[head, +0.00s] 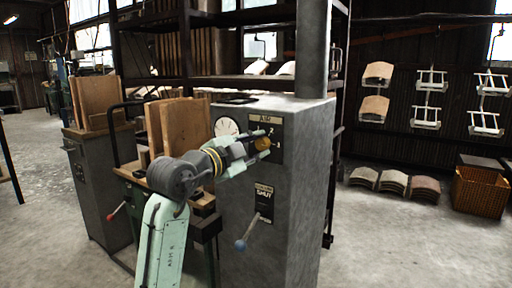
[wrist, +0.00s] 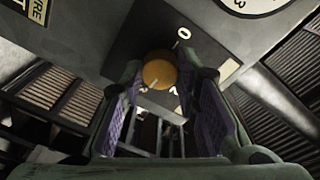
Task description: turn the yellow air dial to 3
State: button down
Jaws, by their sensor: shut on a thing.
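The yellow air dial (head: 263,143) is a round knob on a black panel (head: 277,128) marked AIR, on the front of a grey cabinet. In the wrist view the yellow dial (wrist: 159,70) sits between the fingertips of my gripper (wrist: 160,85). My gripper (head: 257,146) is shut on the dial in the head view too. A white 0 (wrist: 184,33) shows above the dial in the wrist view, and another numeral (wrist: 173,90) shows below it. A short pale mark shows at the dial's lower edge; its exact setting is hard to read.
A round white gauge (head: 227,126) is left of the dial. A SHUT label (head: 264,197) and a blue-knobbed lever (head: 240,244) are lower on the cabinet (head: 300,200). Wooden boards (head: 180,125) stand to the left.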

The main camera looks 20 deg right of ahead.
jog(key=c, duration=1.2)
grip_release()
jog(key=v, duration=1.2)
jog(key=shift+a, duration=0.1)
jog(key=shift+w, duration=0.1)
